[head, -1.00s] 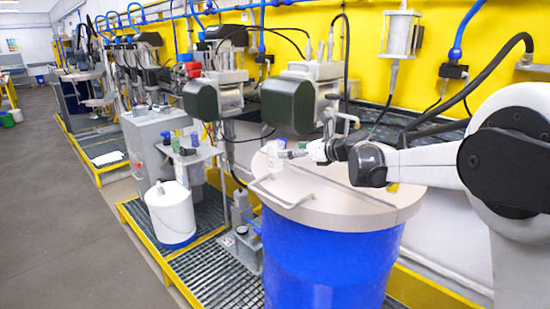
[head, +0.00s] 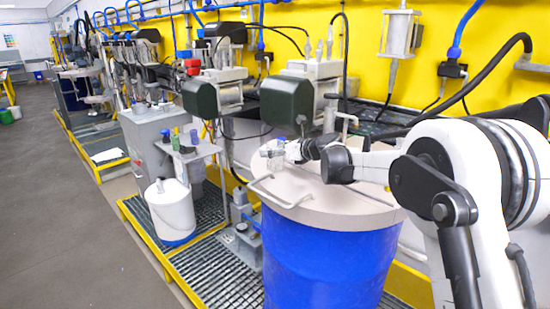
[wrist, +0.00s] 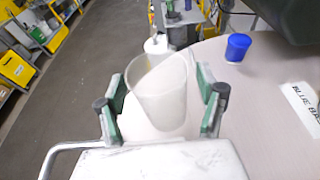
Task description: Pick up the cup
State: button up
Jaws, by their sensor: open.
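A translucent whitish cup (wrist: 160,95) stands on the beige drum lid in the wrist view, its open rim toward the camera. In the head view it is small, near the lid's left rear (head: 274,160), partly hidden by my gripper. My gripper (wrist: 161,88) is open, with one green-padded finger on each side of the cup. The fingers straddle it; I cannot tell whether either touches it. In the head view my gripper (head: 282,155) is low over the lid, reaching in from the right.
The beige lid (head: 330,195) tops a blue drum (head: 315,255) and has a raised metal handle (head: 282,198). A small blue cap or cup (wrist: 238,47) stands on the lid near the cup. A dark green motor (head: 287,98) hangs close behind. A white bucket (head: 170,212) stands left.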

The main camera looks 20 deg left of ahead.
jog(key=c, duration=1)
jog(key=shift+r, duration=0.1)
